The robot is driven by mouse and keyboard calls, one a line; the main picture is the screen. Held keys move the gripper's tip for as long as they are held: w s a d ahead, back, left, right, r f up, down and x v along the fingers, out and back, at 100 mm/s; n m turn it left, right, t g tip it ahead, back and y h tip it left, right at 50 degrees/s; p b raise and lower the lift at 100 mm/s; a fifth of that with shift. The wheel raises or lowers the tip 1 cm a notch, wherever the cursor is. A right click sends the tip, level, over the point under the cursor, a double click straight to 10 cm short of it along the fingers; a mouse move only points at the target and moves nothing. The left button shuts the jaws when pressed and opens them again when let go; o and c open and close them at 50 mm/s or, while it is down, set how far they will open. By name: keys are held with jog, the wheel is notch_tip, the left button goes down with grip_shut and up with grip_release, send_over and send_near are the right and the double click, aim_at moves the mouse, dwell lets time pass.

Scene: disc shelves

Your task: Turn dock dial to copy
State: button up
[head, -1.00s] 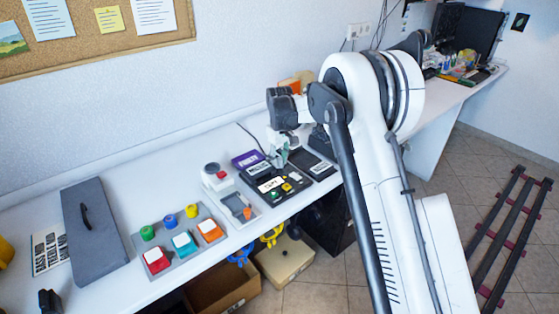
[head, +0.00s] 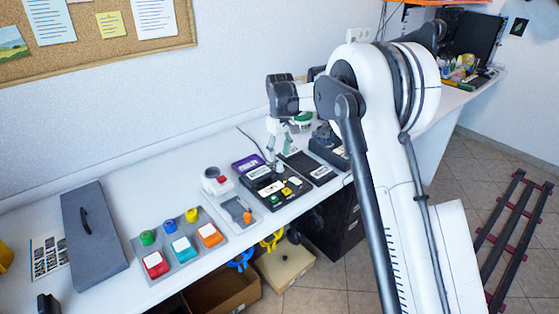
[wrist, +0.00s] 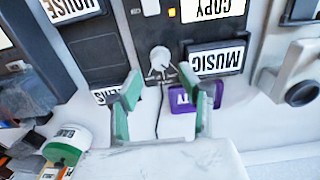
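The dock (head: 267,190) is a dark panel on the bench in the head view. In the wrist view it appears upside down, with a COPY label (wrist: 212,8) and a MUSIC label (wrist: 217,60). The dock dial (wrist: 160,60) is a small grey knob near the dock's edge; which mark it points to is too small to tell. My gripper (wrist: 161,76) is open, its two green-padded fingers spread to either side of the dial, with the knob just beyond the fingertips. I see no clear contact. In the head view my gripper (head: 281,158) hangs over the dock's back edge.
A purple case (head: 247,163) lies by the dock and shows between the fingers in the wrist view (wrist: 180,98). A dark labelled case (head: 308,168) lies right of the dock. A button panel (head: 182,245) and a grey box (head: 94,235) stand left on the bench.

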jog(key=shift+r, duration=1.25)
jog(key=shift+d, duration=0.1)
jog(key=s+d+r+m+t, duration=0.2)
jog(key=s+d+r, duration=0.2)
jog(key=s+r, duration=0.55)
jog(key=s+d+r+m+t, duration=0.1)
jog(key=s+d+r, duration=0.4)
jog(key=s+r, duration=0.4)
jog(key=s+d+f+m+t+p, duration=0.1)
jog(key=s+d+f+m+t, duration=0.1)
jog(key=s, duration=1.1)
jog(key=s+d+f+m+t, duration=0.2)
jog(key=s+d+f, duration=0.1)
jog(key=s, duration=1.1)
jog(key=shift+d+f+p, duration=0.2)
jog(key=shift+d+p, duration=0.15)
jog(key=shift+p, duration=0.05)
